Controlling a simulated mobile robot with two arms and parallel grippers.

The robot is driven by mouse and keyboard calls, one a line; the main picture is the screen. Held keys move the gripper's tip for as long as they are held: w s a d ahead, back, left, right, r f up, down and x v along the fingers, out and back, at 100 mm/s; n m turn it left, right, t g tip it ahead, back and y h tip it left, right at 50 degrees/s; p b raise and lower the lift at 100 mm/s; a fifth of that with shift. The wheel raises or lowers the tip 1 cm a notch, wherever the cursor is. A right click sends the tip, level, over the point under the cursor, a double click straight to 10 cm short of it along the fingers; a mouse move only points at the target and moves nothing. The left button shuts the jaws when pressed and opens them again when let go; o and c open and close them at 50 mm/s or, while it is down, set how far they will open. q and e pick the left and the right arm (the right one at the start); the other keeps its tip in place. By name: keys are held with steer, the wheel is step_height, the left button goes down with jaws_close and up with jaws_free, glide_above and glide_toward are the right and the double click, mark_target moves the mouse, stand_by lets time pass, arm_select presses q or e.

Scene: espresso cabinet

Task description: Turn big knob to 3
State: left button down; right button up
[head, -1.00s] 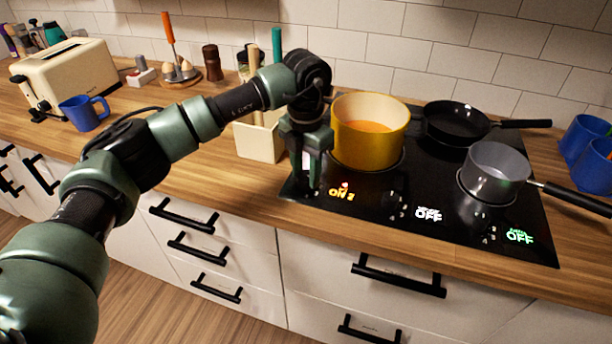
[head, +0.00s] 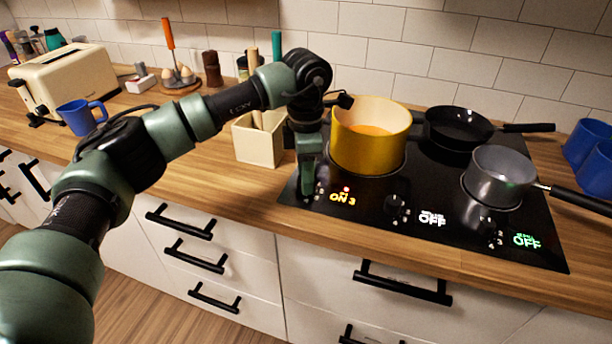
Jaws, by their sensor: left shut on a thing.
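My left gripper (head: 307,190) points down at the front left corner of the black cooktop (head: 450,225). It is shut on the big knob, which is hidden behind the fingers. The orange display (head: 342,198) just right of the gripper reads "ON 3", with a small red light above it. Two other displays, one white (head: 432,219) and one green (head: 526,241), read "OFF". My right gripper is not in view.
A yellow pot (head: 368,150) stands on the cooktop close to the gripper. A black frying pan (head: 458,129) and a grey saucepan (head: 498,178) are to the right. A cream utensil holder (head: 257,147) stands to the left.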

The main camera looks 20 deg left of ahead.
arm_select(q)
steer(key=shift+w+r, duration=0.1)
steer(key=shift+r, duration=0.1)
stand_by(0.3)
steer(key=c, duration=1)
jaws_free()
steer(key=shift+o, duration=0.5)
steer(key=shift+f, duration=0.1)
step_height(320, 180, up, 8)
steer(key=shift+f+b, duration=0.1)
steer(key=shift+b, duration=0.35)
